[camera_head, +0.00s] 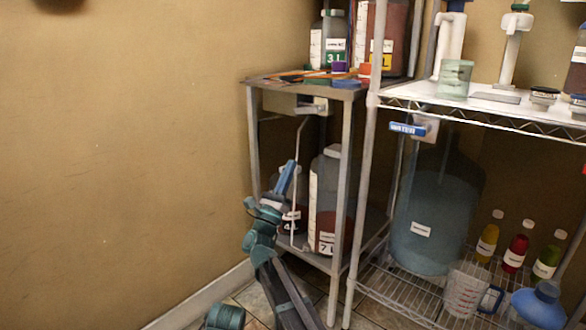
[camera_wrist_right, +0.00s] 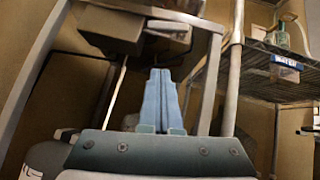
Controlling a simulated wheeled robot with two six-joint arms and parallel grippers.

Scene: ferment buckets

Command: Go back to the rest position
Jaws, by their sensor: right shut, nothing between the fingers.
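My right gripper (camera_head: 287,178) shows in the head view, with its blue fingers pointing up in front of the small metal table. It also shows in the right wrist view (camera_wrist_right: 160,100), where the two fingers lie together with nothing between them. Below it in the head view, my right arm reaches up from the bottom edge. My left gripper is not in view.
The small table (camera_head: 262,82) holds bottles on top and a 7 L jug (camera_head: 328,205) on its lower shelf. To the right, a wire rack (camera_head: 480,104) bears a large blue water jug (camera_head: 432,210) and several small bottles. The wall side at left is clear.

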